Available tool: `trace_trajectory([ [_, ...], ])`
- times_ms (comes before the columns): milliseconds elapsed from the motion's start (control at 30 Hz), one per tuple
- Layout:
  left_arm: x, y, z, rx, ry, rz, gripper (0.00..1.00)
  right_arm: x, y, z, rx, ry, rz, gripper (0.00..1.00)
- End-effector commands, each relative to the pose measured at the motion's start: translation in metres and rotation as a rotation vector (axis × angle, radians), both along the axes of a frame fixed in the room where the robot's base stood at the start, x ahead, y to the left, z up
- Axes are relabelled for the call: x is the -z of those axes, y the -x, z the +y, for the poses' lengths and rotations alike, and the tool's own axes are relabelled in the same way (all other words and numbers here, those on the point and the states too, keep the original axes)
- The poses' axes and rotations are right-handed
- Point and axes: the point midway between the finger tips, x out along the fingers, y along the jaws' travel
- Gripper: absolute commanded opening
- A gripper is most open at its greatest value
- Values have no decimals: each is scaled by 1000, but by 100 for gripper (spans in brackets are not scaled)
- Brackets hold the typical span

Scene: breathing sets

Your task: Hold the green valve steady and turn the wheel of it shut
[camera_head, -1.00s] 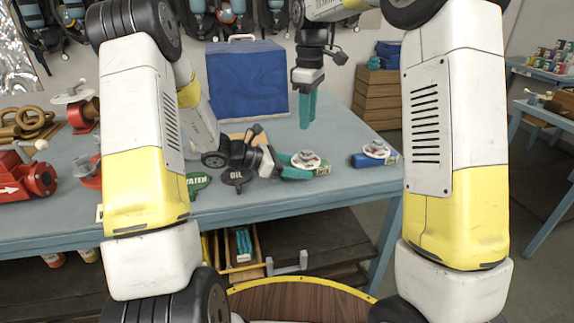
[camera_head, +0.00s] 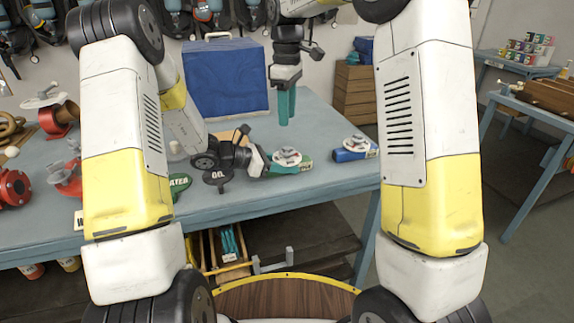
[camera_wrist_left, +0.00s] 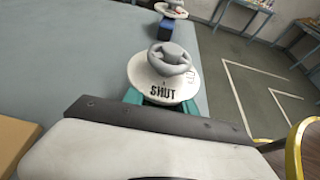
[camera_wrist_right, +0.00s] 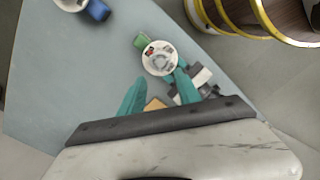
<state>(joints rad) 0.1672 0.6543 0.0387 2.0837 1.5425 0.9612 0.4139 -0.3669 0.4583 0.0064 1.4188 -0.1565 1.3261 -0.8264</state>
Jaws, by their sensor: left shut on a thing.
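The green valve (camera_head: 306,161) lies on the table's front right part, with a pale round plate and a grey handwheel (camera_head: 287,155) on top. In the left wrist view its plate (camera_wrist_left: 160,90) reads SHUT below the wheel (camera_wrist_left: 170,58). My left gripper (camera_head: 274,162) is shut on the valve body, its teal fingers partly hidden under the plate. My right gripper (camera_head: 286,105) points down above the table, behind and apart from the valve. In the right wrist view its fingers (camera_wrist_right: 158,92) are spread and empty, with the green valve (camera_wrist_right: 139,41) beyond them.
A blue valve (camera_head: 352,154) stands just right of the green one. A blue case (camera_head: 225,80) stands behind. Red valves (camera_head: 14,188) are at left. The table between case and blue valve is clear.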

Motion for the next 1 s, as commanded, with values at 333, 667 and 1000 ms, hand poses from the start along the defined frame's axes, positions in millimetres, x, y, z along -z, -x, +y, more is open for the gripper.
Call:
trace_trajectory([
  [333, 0, 0, 0, 0, 0, 0, 0, -3, -1, 0, -390, 0, 5, 65],
  [667, 0, 0, 0, 0, 0, 0, 0, -14, -2, 0, -1186, -3, 6, 65],
  [1000, 0, 0, 0, 0, 0, 0, 0, -21, -4, -1, -1630, -1, 1, 65],
])
